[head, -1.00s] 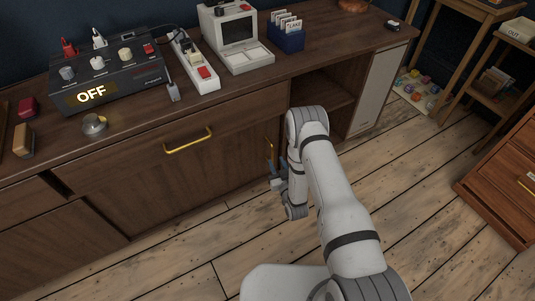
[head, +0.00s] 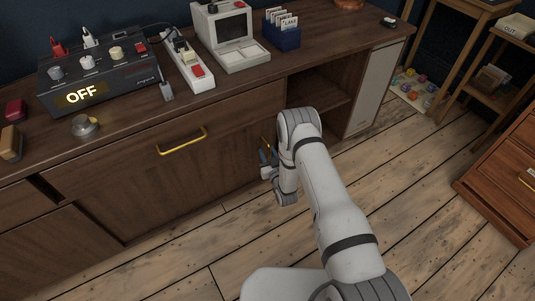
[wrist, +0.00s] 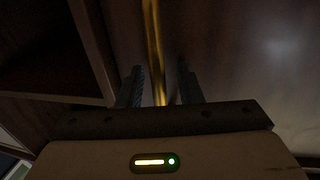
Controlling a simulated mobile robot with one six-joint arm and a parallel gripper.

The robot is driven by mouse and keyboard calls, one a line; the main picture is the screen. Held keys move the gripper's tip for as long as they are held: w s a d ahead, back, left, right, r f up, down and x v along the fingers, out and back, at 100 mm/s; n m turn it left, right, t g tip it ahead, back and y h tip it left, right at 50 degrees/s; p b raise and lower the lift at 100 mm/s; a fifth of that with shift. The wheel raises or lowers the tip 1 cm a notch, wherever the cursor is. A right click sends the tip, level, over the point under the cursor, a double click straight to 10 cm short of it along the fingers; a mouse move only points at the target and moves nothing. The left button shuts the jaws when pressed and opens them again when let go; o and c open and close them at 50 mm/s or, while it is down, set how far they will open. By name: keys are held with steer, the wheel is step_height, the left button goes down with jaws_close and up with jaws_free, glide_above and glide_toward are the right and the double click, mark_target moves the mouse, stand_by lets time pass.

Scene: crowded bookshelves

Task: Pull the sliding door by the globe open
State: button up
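The sliding door (head: 215,165) is a dark brown panel on the cabinet front, left of an open compartment. A thin upright brass handle (head: 265,143) sits near its right edge. The handle also shows in the wrist view (wrist: 153,45). My gripper (head: 267,160) is at the handle, low in front of the cabinet. In the wrist view its two dark fingers (wrist: 160,88) stand apart, one on each side of the handle, with gaps visible. Contact cannot be told. No whole globe is in view; a copper-coloured round piece (head: 349,4) is cut off at the top edge.
The open compartment (head: 312,98) has a shelf. A pale panel (head: 374,92) closes the cabinet's right end. A drawer with a brass pull (head: 182,141) is above the door. A control box (head: 100,75) reads OFF.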

jaws_close()
stand_by(0.5)
